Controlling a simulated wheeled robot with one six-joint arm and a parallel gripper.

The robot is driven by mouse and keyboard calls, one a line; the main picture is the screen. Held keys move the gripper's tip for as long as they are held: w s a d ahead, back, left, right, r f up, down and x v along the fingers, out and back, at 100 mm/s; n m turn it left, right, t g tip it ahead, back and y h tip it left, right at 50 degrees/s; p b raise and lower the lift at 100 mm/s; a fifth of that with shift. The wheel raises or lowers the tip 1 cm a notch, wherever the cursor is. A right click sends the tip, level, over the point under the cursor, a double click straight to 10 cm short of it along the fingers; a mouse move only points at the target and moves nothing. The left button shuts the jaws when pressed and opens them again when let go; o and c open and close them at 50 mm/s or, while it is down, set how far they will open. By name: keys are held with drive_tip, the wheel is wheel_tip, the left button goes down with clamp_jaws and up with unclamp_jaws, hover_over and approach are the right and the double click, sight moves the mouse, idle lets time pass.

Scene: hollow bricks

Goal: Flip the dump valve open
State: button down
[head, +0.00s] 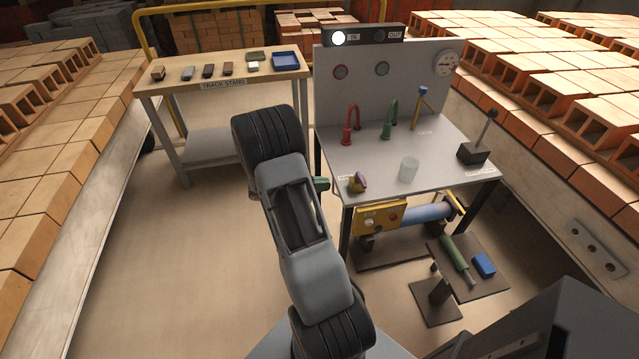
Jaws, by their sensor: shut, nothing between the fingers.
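I cannot read a label that marks the dump valve. A black box with an upright, tilted lever (473,152) stands at the bench's right. A yellow post with a blue top (420,106) stands at the back. A green piece (321,184) shows at the bench's left edge, partly behind my arm. My arm fills the middle foreground; my gripper is hidden.
A red tap (350,126), a green tap (390,118) and a clear cup (409,169) stand on the bench. Below are a yellow unit with a blue cylinder (425,213) and a floor stand (436,291). The track stand (222,84) is left; bricks line both sides.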

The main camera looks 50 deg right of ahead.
sight(361, 181)
drive_tip(key=p+x, duration=0.1)
drive_tip(key=x, duration=0.9)
drive_tip(key=shift+s+a, duration=0.1)
